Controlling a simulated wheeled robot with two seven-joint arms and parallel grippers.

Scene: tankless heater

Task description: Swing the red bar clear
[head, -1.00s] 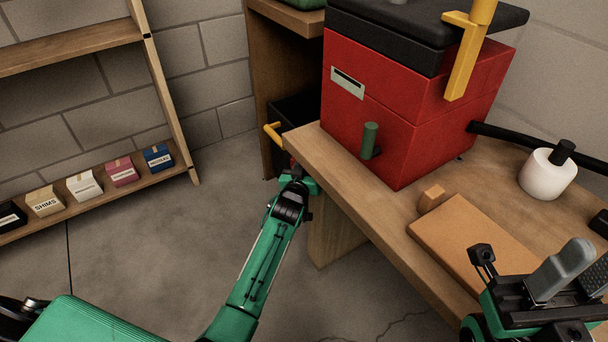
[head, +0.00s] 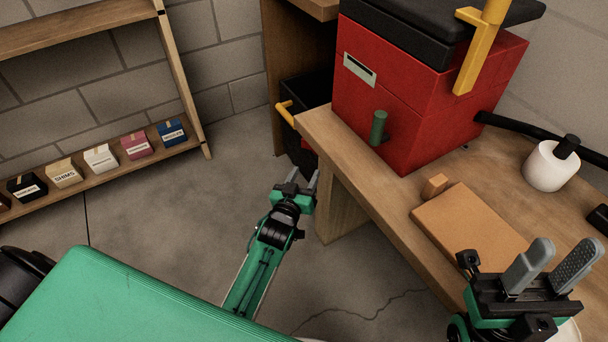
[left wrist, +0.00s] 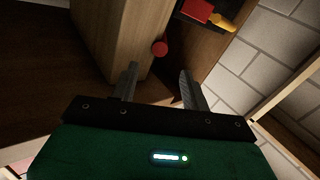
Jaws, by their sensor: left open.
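My left gripper (head: 302,178) is open and empty, low beside the near left corner of the workbench. Its two fingers stand apart in the left wrist view (left wrist: 158,72). A red round end (left wrist: 160,47), perhaps the end of the red bar, shows just beyond and between the fingertips, beside a wooden panel, not gripped. In the head view a small red piece (head: 306,146) shows under the bench edge; most of it is hidden. My right gripper (head: 566,258) is open and empty over the bench's near right part.
A black bin with a yellow handle (head: 286,112) stands behind the bench's left corner. A red box (head: 400,110) with a green handle (head: 378,127) stands on the workbench (head: 325,128). A shelf with small boxes (head: 137,146) is at left. The floor between is clear.

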